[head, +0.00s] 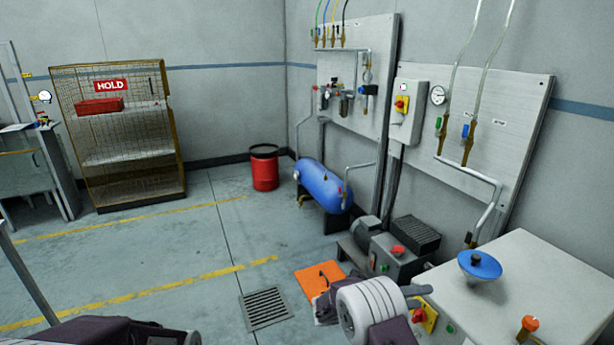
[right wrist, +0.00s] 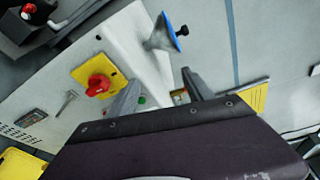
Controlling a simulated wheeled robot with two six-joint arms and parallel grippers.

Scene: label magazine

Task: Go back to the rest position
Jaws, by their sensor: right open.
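My right gripper (head: 421,296) is at the lower middle of the head view, beside the left side of a white cabinet (head: 525,270). In the right wrist view its two grey fingers (right wrist: 160,93) stand apart with nothing between them. A red knob on a yellow plate (head: 427,316) is on the cabinet side, close to the gripper; it also shows in the right wrist view (right wrist: 98,84).
A motor unit (head: 390,250) stands behind the gripper, near a blue tank (head: 323,185). An orange sheet (head: 318,279) and a drain grate (head: 266,308) are on the floor. A red bin (head: 265,170) and mesh rack (head: 120,140) stand farther back. The left floor is largely clear.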

